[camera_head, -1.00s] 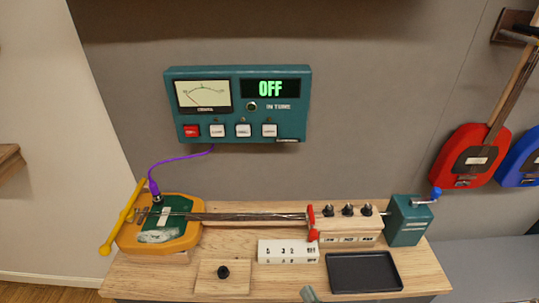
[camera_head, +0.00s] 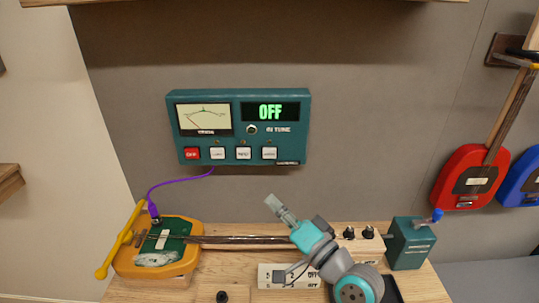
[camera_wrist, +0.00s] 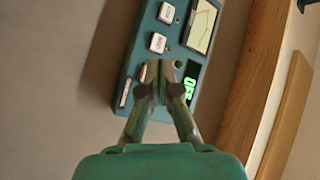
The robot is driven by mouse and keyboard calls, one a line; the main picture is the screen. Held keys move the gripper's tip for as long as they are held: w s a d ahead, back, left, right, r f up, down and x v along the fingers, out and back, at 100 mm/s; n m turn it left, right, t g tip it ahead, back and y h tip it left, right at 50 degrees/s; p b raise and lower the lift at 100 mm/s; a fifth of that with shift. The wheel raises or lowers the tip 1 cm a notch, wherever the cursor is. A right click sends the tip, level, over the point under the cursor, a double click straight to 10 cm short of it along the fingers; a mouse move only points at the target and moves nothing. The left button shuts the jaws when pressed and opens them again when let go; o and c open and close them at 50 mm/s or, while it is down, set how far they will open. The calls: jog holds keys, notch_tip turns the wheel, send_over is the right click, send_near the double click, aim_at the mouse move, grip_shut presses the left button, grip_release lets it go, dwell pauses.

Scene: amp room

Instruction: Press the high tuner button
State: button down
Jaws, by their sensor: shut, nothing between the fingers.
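The teal tuner (camera_head: 238,110) hangs on the grey wall, its display (camera_head: 270,111) reading OFF. Along its lower edge are a red button (camera_head: 191,154) and three white ones. The rightmost white button (camera_head: 269,153) appears to be the high one; its label is too small to read surely. My gripper (camera_head: 272,201) is shut and empty, below the tuner and pointing up towards it, apart from the buttons in the head view. In the wrist view my fingertips (camera_wrist: 160,70) overlap the tuner's face (camera_wrist: 125,62) and hide part of the button row.
Below stands a wooden bench with an orange-yellow instrument (camera_head: 160,258), its neck running right to a teal box (camera_head: 410,243). A purple cable (camera_head: 180,181) links instrument and tuner. Red (camera_head: 465,180) and blue guitars hang at right. A wooden shelf edge crosses above. Wall around the tuner is clear.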

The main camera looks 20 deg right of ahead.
jog(key=shift+n+y, duration=0.3)
jog(key=shift+y, duration=0.4)
jog(key=r, duration=0.2)
jog(key=w+r, duration=0.1)
jog(key=r, duration=0.1)
jog(key=shift+w+a, duration=0.1)
jog(key=shift+a, duration=0.05)
jog(key=shift+w, duration=0.1)
send_near(263, 153)
jog(key=shift+s+a+x, duration=0.1)
jog(key=shift+a+x, duration=0.05)
jog(key=shift+x, duration=0.8)
jog(key=shift+s+a+x, duration=0.1)
jog(key=shift+a+x, duration=0.1)
jog(key=shift+x, duration=0.7)
jog(key=shift+s+a+x, duration=0.1)
jog(key=shift+a+x, duration=0.05)
jog(key=shift+x, duration=0.8)
jog(key=shift+r, duration=0.2)
jog(key=shift+w+d, duration=0.15)
jog(key=shift+w, duration=0.25)
jog(key=shift+w+d, duration=0.15)
jog(key=shift+w, duration=0.25)
jog(key=shift+s, duration=0.15)
jog(key=shift+s+a, duration=0.3)
jog(key=shift+s, duration=0.35)
